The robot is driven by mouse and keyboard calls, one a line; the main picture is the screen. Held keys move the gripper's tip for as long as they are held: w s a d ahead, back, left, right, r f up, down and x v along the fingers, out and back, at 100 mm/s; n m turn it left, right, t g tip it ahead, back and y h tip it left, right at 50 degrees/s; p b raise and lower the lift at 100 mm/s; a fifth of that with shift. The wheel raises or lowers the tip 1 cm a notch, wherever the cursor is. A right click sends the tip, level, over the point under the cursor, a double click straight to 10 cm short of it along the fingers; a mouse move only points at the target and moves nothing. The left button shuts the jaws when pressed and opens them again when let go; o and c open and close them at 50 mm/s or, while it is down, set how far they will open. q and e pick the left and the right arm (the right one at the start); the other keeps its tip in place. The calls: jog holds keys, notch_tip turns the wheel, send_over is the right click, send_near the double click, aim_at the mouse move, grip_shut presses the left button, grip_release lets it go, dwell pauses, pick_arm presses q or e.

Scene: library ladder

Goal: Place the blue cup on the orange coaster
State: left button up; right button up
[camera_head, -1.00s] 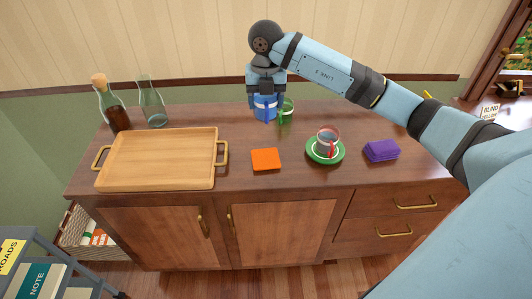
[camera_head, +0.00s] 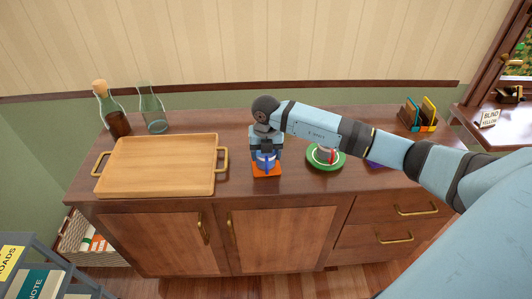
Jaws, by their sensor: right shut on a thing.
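The blue cup (camera_head: 264,162) is held in my right gripper (camera_head: 265,153), which points straight down with its fingers around the cup. The orange coaster (camera_head: 266,174) lies on the cabinet top directly under the cup, and its edges show around the cup's base. The cup looks upright and at or just above the coaster; I cannot tell whether it touches. My left gripper is not in view.
A wooden tray (camera_head: 155,187) with brass handles lies left of the coaster. A purple stack (camera_head: 373,164) is mostly hidden by my arm. Two bottles stand at the back left.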

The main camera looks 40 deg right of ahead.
jog(key=shift+f, duration=0.15)
jog(key=o, duration=1)
